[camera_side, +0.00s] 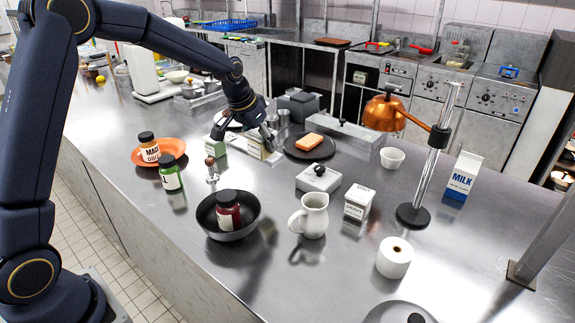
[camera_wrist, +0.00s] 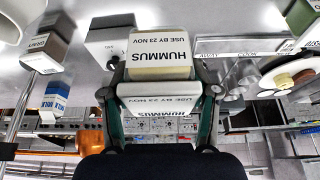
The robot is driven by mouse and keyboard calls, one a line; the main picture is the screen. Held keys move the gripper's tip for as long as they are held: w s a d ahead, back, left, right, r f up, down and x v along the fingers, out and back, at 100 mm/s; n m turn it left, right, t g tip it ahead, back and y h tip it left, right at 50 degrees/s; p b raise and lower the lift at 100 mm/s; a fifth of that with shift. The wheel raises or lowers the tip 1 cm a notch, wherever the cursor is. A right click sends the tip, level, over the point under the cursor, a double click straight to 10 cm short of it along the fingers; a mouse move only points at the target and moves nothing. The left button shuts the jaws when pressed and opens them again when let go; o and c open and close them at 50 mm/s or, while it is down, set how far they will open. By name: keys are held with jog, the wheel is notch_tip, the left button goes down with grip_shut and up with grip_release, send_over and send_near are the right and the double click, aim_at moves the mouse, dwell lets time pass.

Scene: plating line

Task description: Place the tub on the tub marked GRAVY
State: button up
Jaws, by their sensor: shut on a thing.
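My gripper (camera_side: 268,142) is shut on a pale cream and white tub (camera_wrist: 160,68), with a finger at each side of it in the wrist view. Its labels read HUMMUS, USE BY 23 NOV, and appear upside down there. In the side view the tub (camera_side: 250,147) is partly covered by the fingers, and I cannot tell whether it touches the counter. The tub marked GRAVY (camera_side: 357,203) stands upright on the counter, well to the right of my gripper and nearer the camera. It also shows at the upper left of the wrist view (camera_wrist: 45,42).
A white box with a black knob (camera_side: 320,178) and a white jug (camera_side: 310,216) stand near the GRAVY tub. A dark plate (camera_side: 293,147) holds an orange sponge-like block. A copper lamp (camera_side: 384,113) and milk carton (camera_side: 464,176) stand right. A dark bowl (camera_side: 211,220) holds a jar.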

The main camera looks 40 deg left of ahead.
jog(key=shift+s+d+r, duration=0.1)
jog(key=shift+s+r, duration=0.15)
jog(key=shift+s, duration=0.2)
jog(key=shift+s+d+r, duration=0.1)
jog(key=shift+s+r, duration=0.1)
jog(key=shift+s, duration=0.25)
jog(key=s+d+r+m+h, duration=0.15)
jog(key=d+r, duration=0.25)
jog(key=d, duration=0.6)
jog(key=s+d+r+m, duration=0.1)
jog(key=d+r+m, duration=0.2)
jog(key=d, duration=0.7)
send_near(367, 191)
jog(key=shift+w+d+f+n, duration=0.1)
jog(key=shift+w+n, duration=0.05)
jog(key=shift+w, duration=0.25)
jog(key=shift+w+d+f+n, duration=0.1)
jog(key=shift+w+f, duration=0.05)
jog(key=shift+w, duration=0.3)
jog(key=shift+w+f, duration=0.2)
jog(key=shift+f, duration=1.55)
